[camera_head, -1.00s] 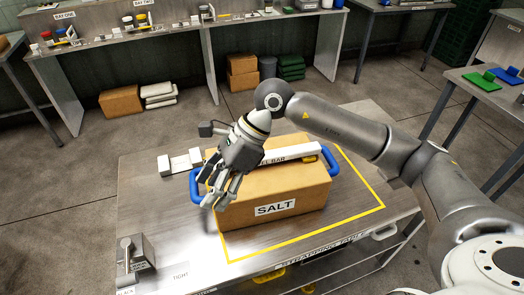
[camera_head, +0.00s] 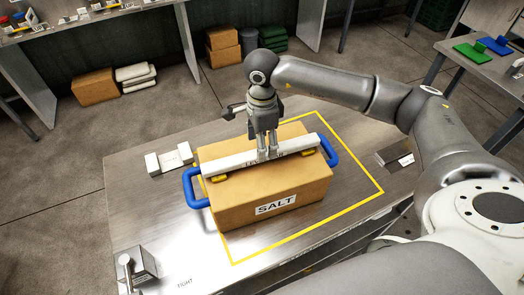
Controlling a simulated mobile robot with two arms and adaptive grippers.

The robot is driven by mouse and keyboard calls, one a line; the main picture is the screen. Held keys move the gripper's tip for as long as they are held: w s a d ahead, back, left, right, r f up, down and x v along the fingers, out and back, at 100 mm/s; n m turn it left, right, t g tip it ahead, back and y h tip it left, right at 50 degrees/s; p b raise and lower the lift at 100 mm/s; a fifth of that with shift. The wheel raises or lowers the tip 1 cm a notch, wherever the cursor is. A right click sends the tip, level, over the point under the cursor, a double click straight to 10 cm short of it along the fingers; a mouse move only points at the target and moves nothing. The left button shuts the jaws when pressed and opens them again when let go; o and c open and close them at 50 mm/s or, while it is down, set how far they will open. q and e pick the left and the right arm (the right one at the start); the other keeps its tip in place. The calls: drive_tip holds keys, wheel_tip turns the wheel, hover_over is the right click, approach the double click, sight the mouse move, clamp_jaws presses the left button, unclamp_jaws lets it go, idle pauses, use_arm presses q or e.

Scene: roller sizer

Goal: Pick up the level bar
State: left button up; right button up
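My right gripper (camera_head: 267,155) points down at the middle of the bar. Two of its fingers show against the near side of the bar and cover part of its label. Any finger behind the bar is hidden, so I cannot tell whether it grips. My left gripper is not in view.
The box stands inside a yellow outline (camera_head: 358,165) on the table (camera_head: 140,215). A white block holder (camera_head: 170,160) is left of the box, a grey fixture (camera_head: 136,270) at the front left, and a dark labelled block (camera_head: 394,158) to the right.

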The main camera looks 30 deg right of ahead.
drive_tip(key=f, duration=0.1)
drive_tip(key=f+p, duration=0.1)
drive_tip(key=f, duration=0.1)
drive_tip(key=shift+s+f+p, duration=0.1)
drive_tip(key=shift+s+p, duration=0.15)
drive_tip(key=shift+p, duration=0.15)
drive_tip(key=shift+f, duration=0.45)
drive_tip(key=shift+w, duration=0.1)
drive_tip(key=shift+c, duration=1.2)
drive_tip(key=c, duration=1)
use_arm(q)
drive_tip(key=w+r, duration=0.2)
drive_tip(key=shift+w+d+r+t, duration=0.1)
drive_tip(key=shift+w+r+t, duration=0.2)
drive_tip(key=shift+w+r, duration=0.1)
use_arm(e)
clamp_jaws()
